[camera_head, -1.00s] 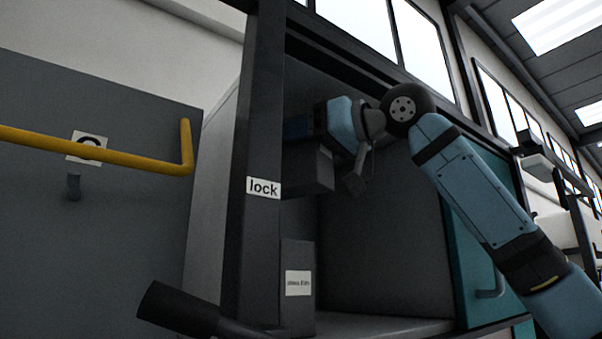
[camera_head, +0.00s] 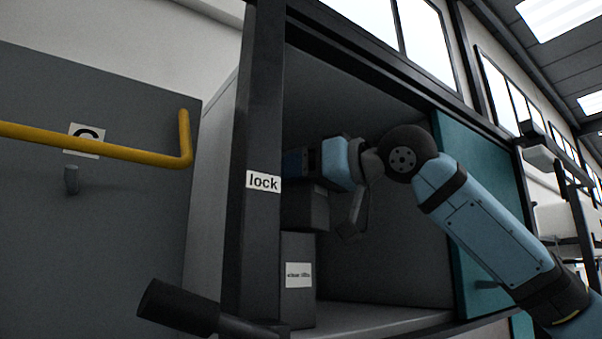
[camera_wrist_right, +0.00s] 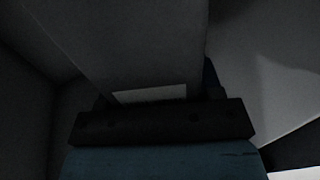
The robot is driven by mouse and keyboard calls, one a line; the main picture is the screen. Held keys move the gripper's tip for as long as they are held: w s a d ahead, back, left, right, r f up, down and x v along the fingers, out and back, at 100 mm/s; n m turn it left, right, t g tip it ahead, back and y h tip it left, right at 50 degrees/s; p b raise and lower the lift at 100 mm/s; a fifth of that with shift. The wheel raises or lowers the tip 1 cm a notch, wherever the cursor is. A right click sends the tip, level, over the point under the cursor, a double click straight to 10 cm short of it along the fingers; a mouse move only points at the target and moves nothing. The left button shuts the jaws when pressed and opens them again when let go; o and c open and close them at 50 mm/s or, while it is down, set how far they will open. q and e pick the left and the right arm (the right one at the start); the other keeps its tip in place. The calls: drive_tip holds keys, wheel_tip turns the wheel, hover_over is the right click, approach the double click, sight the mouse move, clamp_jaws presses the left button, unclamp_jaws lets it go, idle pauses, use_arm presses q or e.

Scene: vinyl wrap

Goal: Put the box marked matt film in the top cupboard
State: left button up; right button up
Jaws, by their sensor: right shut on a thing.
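My right gripper (camera_head: 300,163) reaches into the open cupboard (camera_head: 385,315) from the right, its tip partly hidden behind the dark post. It is shut on a dark grey box (camera_head: 305,208), which hangs under it inside the cupboard. In the right wrist view the held box (camera_wrist_right: 140,45) fills the upper middle, with a pale label (camera_wrist_right: 150,95) at the gripper; no writing on it is readable. The held box's lower edge meets the top of a labelled box in the head view; I cannot tell whether it rests there. My left gripper is not in view.
The labelled grey box (camera_head: 298,290) stands on the cupboard floor behind the post marked "lock" (camera_head: 262,182). The cupboard floor to its right is clear. A teal door panel (camera_head: 478,200) is at the right. A yellow rail (camera_head: 130,150) crosses the left.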

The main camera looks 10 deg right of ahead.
drive_tip(key=shift+f, duration=0.35)
drive_tip(key=o, duration=1)
drive_tip(key=shift+w, duration=0.1)
drive_tip(key=shift+o, duration=0.2)
drive_tip(key=shift+r, duration=0.3)
drive_tip(key=b+v, duration=0.2)
drive_tip(key=v, duration=1)
drive_tip(key=shift+r, duration=0.15)
